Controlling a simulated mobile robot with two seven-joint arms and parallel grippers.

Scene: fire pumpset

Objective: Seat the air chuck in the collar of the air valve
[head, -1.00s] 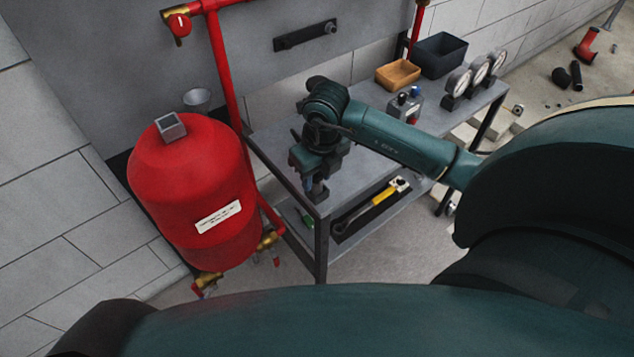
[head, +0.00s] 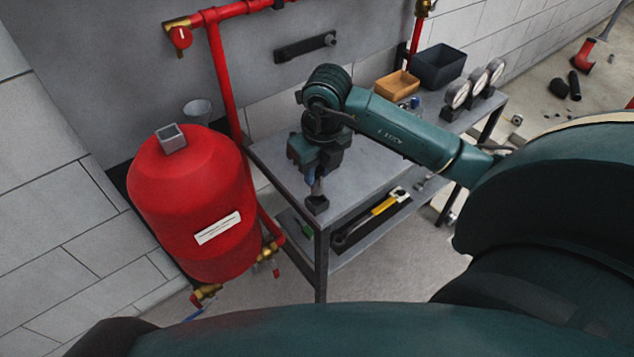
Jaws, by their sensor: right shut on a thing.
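The red tank (head: 190,205) stands at left. A hollow square grey collar (head: 172,138), which I take for the air valve's collar, sticks up from its domed top. My right gripper (head: 314,184) points down over the near left corner of the workbench, right of the tank and well apart from the collar. It is shut on a small part with a dark block at its lower end, probably the air chuck (head: 317,204). The fingers and the wrist hide its upper part. My left gripper is not in view.
The grey workbench (head: 360,185) carries an orange bin (head: 397,84), a dark bin (head: 440,61) and gauges (head: 477,85). A yellow-handled tool (head: 385,205) lies on its lower shelf. A red pipe (head: 224,80) rises between tank and bench.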

